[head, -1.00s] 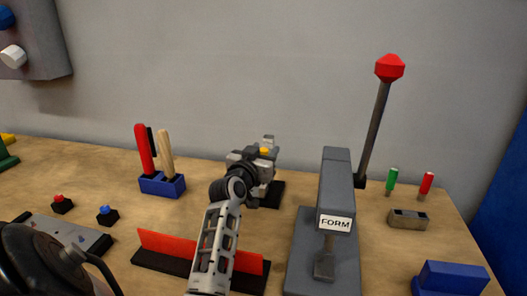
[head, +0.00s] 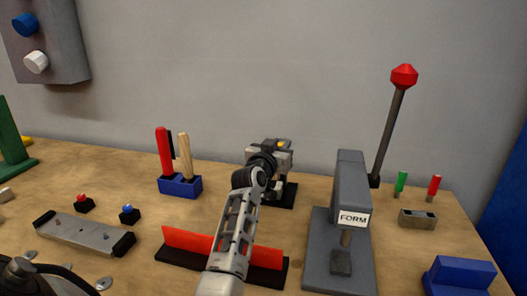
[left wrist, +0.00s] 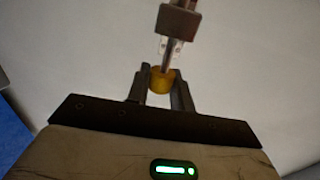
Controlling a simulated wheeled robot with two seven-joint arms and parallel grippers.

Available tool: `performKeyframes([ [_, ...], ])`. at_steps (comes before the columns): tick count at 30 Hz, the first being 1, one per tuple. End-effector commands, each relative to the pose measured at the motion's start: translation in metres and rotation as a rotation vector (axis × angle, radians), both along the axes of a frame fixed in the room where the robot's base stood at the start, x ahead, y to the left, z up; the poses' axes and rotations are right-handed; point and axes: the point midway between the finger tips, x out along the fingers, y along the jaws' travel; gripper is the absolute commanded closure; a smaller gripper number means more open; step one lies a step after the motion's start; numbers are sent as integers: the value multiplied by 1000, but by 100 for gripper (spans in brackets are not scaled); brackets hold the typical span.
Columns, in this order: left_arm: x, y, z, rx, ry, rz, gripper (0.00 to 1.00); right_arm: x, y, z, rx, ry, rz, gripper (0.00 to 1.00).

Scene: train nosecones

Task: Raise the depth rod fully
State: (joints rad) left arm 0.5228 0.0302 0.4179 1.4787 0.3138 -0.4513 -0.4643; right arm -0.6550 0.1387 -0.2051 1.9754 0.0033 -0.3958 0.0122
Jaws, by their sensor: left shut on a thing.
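The depth rod shows in the left wrist view as a thin grey rod (left wrist: 167,55) running through a dark block (left wrist: 178,22). A yellow knob (left wrist: 161,80) is at its near end. My left gripper (left wrist: 161,88) is shut on this knob, with one finger on each side. In the head view my left gripper (head: 278,150) is at a small stand with a black base (head: 287,196), behind the red strip. My right gripper is not in view.
A red strip on a black base (head: 187,258) lies under my left arm. The grey FORM press (head: 350,185) stands to the right, with a red-topped lever (head: 390,130) behind it. A blue tool holder (head: 180,187) stands to the left.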

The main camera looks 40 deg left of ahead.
Motion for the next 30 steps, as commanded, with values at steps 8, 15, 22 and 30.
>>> performKeyframes([
  [8,-2,3,5,6,-10,6,58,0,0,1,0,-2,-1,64],
  [15,-2,3,3,4,-6,5,57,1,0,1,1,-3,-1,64],
  [22,-14,-1,1,3,-5,4,57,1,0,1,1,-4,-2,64],
  [30,-67,-14,0,6,-6,5,57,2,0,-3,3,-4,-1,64],
])
